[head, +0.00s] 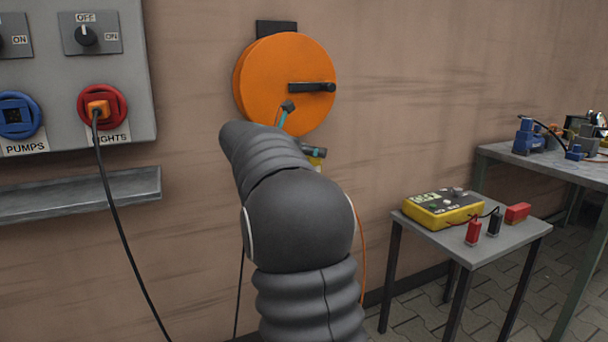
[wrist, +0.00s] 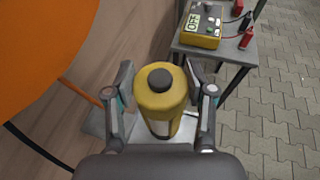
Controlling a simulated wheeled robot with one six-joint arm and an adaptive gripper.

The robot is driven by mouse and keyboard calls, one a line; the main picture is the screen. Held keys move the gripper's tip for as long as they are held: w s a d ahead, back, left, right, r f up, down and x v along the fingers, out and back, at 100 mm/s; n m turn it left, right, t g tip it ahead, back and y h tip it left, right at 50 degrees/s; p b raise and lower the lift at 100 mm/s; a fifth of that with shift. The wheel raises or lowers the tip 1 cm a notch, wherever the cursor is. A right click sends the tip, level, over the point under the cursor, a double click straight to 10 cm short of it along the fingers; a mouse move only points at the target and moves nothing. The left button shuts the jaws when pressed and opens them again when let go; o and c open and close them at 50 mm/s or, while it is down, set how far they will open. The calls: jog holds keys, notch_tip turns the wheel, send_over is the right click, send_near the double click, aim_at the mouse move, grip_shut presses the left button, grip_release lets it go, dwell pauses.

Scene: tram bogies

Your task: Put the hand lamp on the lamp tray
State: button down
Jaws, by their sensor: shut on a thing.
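The hand lamp (wrist: 172,98), a yellow cylinder with a black knob on its end and a paler lower part, stands between the fingers of my gripper (wrist: 158,82) in the wrist view. My gripper is shut on it. A pale grey flat surface (wrist: 97,124) shows behind the lamp beside the wall; it looks like the lamp tray. I cannot tell whether the lamp touches it. In the head view my arm hides most of my gripper (head: 301,130), and only a small yellow bit of the lamp (head: 318,161) shows below the orange reel.
The orange reel (head: 285,80) with a black crank is on the wall close by my gripper. A small table (head: 478,240) with a yellow meter (head: 442,209) stands to the right. A grey shelf (head: 80,195) sits under the switch panel (head: 75,65). Cables hang along the wall.

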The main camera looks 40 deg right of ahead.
jog(key=shift+w+a+f, duration=0.15)
jog(key=shift+a+f, duration=0.45)
jog(key=shift+a, duration=0.2)
jog(key=shift+f+b, duration=0.45)
jog(key=shift+f, duration=1.5)
jog(key=shift+c, duration=1.9)
grip_release()
jog(key=v, duration=1.2)
